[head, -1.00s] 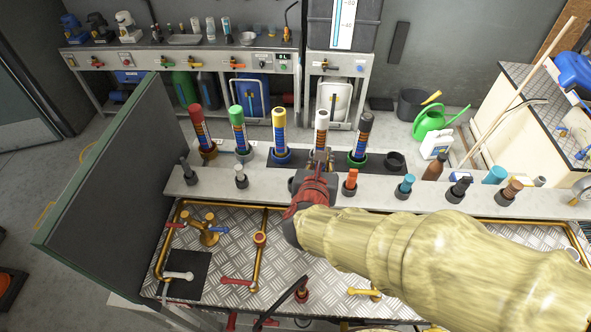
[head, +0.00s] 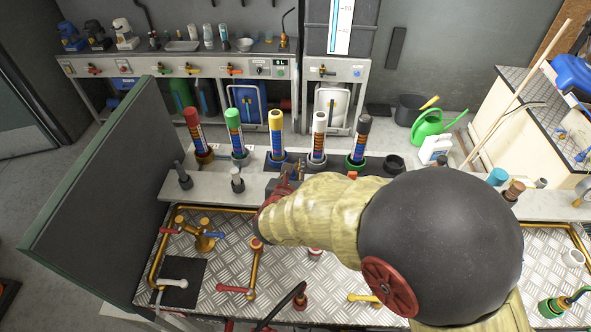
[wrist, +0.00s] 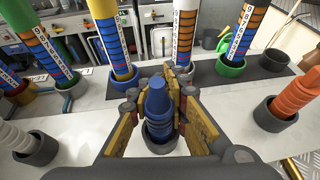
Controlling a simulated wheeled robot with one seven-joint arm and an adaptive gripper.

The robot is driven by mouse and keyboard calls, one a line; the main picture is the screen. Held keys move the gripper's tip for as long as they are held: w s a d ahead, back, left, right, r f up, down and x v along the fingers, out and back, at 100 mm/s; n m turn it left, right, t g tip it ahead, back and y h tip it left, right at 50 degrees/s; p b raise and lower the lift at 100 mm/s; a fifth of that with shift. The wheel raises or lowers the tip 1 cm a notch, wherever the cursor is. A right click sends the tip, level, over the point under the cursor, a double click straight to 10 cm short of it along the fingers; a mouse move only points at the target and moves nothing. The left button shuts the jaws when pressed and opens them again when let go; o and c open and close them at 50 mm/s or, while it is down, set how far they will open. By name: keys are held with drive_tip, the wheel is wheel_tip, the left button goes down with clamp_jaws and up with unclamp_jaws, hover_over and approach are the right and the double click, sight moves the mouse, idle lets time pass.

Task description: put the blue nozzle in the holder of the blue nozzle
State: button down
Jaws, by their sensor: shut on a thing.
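The blue nozzle (wrist: 158,104) stands upright between the fingers of my gripper (wrist: 160,108) in the wrist view. My gripper is shut on it. A grey ring-shaped holder (wrist: 147,145) shows around the nozzle's lower end. I cannot tell whether the nozzle is seated in it or just above it. In the head view my gripper (head: 287,178) is over the white shelf, between the white nozzle (head: 237,180) and the orange nozzle (head: 353,175). There the blue nozzle is hidden by my gripper and arm.
A row of upright tubes stands behind, including the yellow-topped (head: 277,135), white-topped (head: 319,135) and black-topped (head: 361,140) ones. An empty black ring (head: 394,163) is to their right. The orange nozzle also stands right of my gripper in the wrist view (wrist: 295,98).

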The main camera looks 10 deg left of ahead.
drive_tip(key=shift+f, duration=0.15)
drive_tip(key=c, duration=1.8)
unclamp_jaws()
drive_tip(key=shift+o, duration=0.6)
drive_tip(key=shift+s+r, duration=0.15)
drive_tip(key=shift+r, duration=0.15)
drive_tip(key=p+v, duration=0.2)
drive_tip(key=v, duration=0.9)
drive_tip(key=shift+s, duration=0.35)
drive_tip(key=shift+d, duration=0.15)
